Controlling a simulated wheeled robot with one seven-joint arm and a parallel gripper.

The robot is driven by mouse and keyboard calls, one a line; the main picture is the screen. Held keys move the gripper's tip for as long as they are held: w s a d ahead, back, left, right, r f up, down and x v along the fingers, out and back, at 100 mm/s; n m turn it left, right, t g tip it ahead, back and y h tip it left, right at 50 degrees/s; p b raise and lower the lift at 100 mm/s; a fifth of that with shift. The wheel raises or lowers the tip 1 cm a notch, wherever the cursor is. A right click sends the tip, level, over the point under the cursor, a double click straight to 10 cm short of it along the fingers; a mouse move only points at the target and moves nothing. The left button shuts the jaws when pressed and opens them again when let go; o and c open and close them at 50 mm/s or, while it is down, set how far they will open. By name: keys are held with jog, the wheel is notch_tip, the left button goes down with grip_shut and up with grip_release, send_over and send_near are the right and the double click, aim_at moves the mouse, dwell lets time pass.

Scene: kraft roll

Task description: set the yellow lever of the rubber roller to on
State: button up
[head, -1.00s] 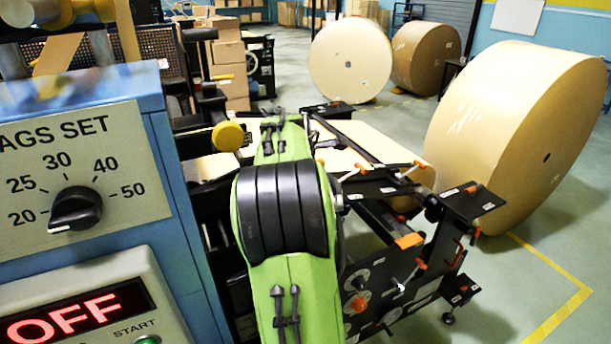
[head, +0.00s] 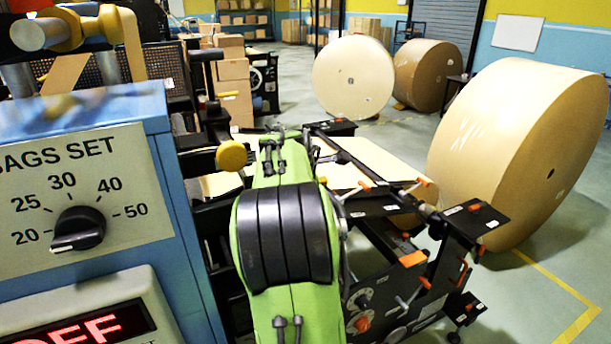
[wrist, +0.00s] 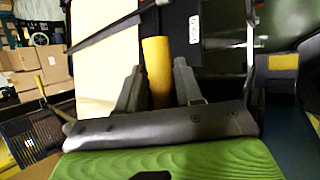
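In the wrist view a yellow lever (wrist: 157,75) stands upright between the two grey fingers of my gripper (wrist: 158,78). The fingers are apart, one on each side of it; I cannot tell whether they touch it. Its lower end is hidden behind the grey edge of my wrist. In the head view my green and black arm hides my gripper, and I cannot make out this lever there. I cannot clearly pick out the rubber roller.
A blue cabinet with a black dial (head: 78,229) and a red OFF display (head: 80,328) stands at left. A yellow knob (head: 231,155) is left of my arm. The black machine frame (head: 475,222) is at right. Large paper rolls (head: 525,150) stand behind on open floor.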

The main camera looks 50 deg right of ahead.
jog(key=p+v, duration=0.3)
jog(key=v, duration=1.1)
jog(key=shift+s+a+r, duration=0.15)
jog(key=shift+a+r, duration=0.05)
